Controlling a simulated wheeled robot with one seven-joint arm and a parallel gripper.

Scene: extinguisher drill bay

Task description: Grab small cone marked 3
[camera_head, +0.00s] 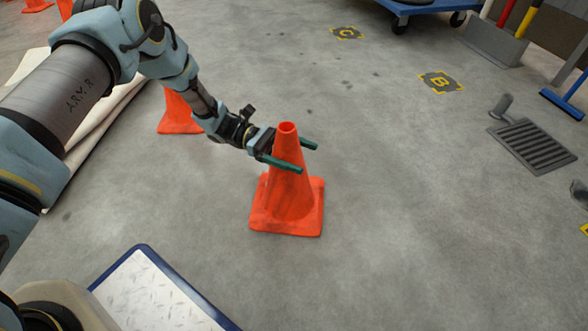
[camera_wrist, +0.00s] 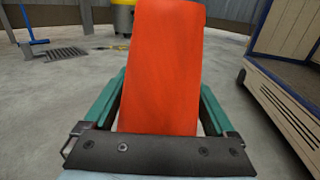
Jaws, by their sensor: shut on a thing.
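An orange cone (camera_head: 286,190) stands upright on the grey floor near the middle of the head view. My gripper (camera_head: 308,157) reaches it from the left, its green fingers on either side of the cone's upper part. It is shut on the cone. In the wrist view the cone (camera_wrist: 165,65) fills the middle, between the green fingers of my gripper (camera_wrist: 162,90). No number shows on the faces of the cone that I can see. Its base rests on the floor, as far as I can tell.
Another orange cone (camera_head: 179,112) stands behind my arm, with more at the top left. Floor marks C (camera_head: 347,33) and B (camera_head: 440,82) lie beyond. The floor right of the cone is clear.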

